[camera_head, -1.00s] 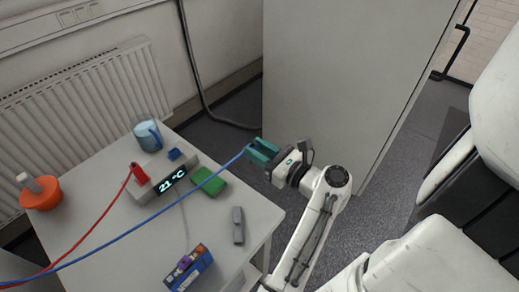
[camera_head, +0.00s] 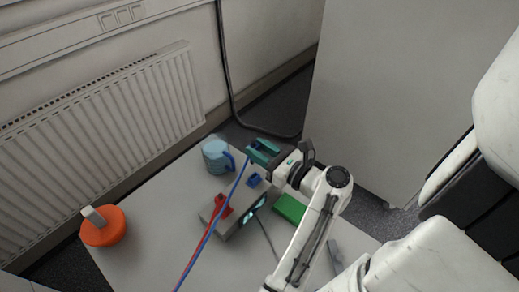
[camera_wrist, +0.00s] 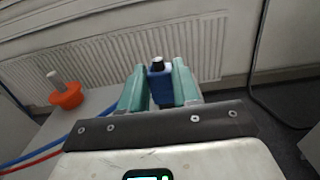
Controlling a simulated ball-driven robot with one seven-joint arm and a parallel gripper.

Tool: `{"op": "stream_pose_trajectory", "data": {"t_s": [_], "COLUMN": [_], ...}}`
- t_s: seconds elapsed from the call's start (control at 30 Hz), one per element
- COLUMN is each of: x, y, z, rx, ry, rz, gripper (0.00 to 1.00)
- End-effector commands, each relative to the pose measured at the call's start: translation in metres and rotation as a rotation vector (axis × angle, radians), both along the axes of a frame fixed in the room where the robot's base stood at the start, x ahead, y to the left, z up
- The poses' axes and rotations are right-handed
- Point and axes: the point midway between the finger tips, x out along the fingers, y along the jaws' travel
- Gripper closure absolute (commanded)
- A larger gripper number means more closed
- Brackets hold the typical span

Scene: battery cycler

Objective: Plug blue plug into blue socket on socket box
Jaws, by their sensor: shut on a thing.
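My gripper (camera_head: 261,152) has teal fingers. It is shut on the blue plug, which shows between the fingers in the wrist view (camera_wrist: 161,88) with a black end. The blue cable (camera_head: 237,180) hangs from the gripper down to the left. The grey socket box (camera_head: 232,228) with a display stands on the table, below the gripper in the head view. A small blue block (camera_head: 254,180), seemingly the blue socket, is at the box's far end, just below the gripper and apart from it. The socket opening is not visible.
A red plug (camera_head: 222,204) with a red cable stands on the box. A light-blue mug (camera_head: 216,157) is left of the gripper. A green block (camera_head: 289,207) and grey piece (camera_head: 334,250) are to the right. An orange container (camera_head: 103,227) sits at the far left.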

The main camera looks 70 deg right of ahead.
Motion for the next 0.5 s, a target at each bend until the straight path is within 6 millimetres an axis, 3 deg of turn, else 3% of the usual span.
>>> {"op": "stream_pose_trajectory", "data": {"t_s": [0.5], "x": [0.0], "y": [0.0], "z": [-0.029], "rx": [0.0], "ry": [-0.001], "rz": [-0.001], "gripper": [1.0]}}
